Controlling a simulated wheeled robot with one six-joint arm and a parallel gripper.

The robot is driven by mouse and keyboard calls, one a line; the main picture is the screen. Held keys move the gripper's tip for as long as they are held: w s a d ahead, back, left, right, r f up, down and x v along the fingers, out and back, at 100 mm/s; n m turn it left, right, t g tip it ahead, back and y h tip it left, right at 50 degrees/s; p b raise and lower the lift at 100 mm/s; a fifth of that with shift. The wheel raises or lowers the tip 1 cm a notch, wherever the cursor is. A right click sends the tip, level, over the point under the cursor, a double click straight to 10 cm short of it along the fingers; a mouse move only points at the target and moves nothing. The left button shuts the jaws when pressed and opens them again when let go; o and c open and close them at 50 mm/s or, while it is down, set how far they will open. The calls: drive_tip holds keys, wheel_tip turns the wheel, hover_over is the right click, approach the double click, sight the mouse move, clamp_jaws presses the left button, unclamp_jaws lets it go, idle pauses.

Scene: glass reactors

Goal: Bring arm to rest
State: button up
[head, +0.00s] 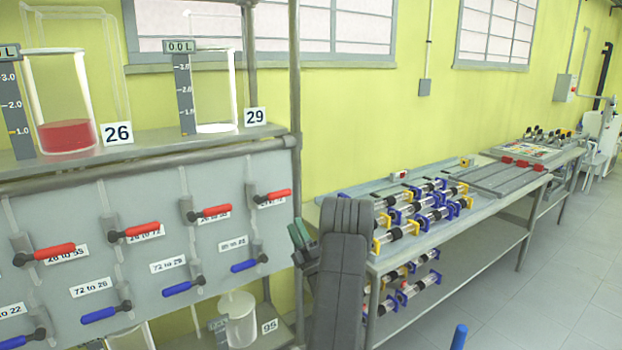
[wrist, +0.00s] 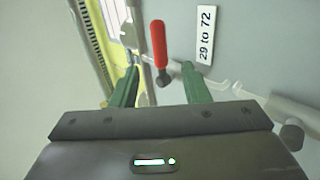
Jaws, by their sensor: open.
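My gripper (head: 300,236) shows in the head view as green fingers beside my dark arm, near the right edge of the grey valve panel (head: 130,240). In the wrist view my gripper (wrist: 160,70) has its two green fingers apart, with nothing held between them. A red valve handle (wrist: 158,42) shows beyond the fingertips, left of the label "29 to 72" (wrist: 205,35). I cannot tell how far the fingers are from the handle. In the head view, the rightmost red handle (head: 273,196) is up and left of my gripper.
Glass vessels labelled 26 (head: 68,138) and 29 (head: 214,128) stand on the shelf above the panel. A workbench (head: 440,240) with several blue- and yellow-ended cylinders stands to the right of my arm. Floor (head: 580,275) is open at the right.

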sight(279, 192)
drive_tip(key=p+x, duration=0.2)
drive_tip(key=x, duration=1)
drive_tip(key=shift+s+a+r+p, duration=0.1)
drive_tip(key=shift+a+r+p, duration=0.1)
drive_tip(key=shift+p, duration=0.15)
drive_tip(key=shift+r+n+g+y+p, duration=0.35)
drive_tip(key=shift+n+y, duration=0.25)
drive_tip(key=shift+n, duration=0.3)
drive_tip(key=n+g+y, duration=0.2)
drive_tip(key=n, duration=0.1)
drive_tip(key=shift+d+r, duration=0.1)
drive_tip(key=shift+r, duration=0.1)
drive_tip(key=shift+g, duration=0.25)
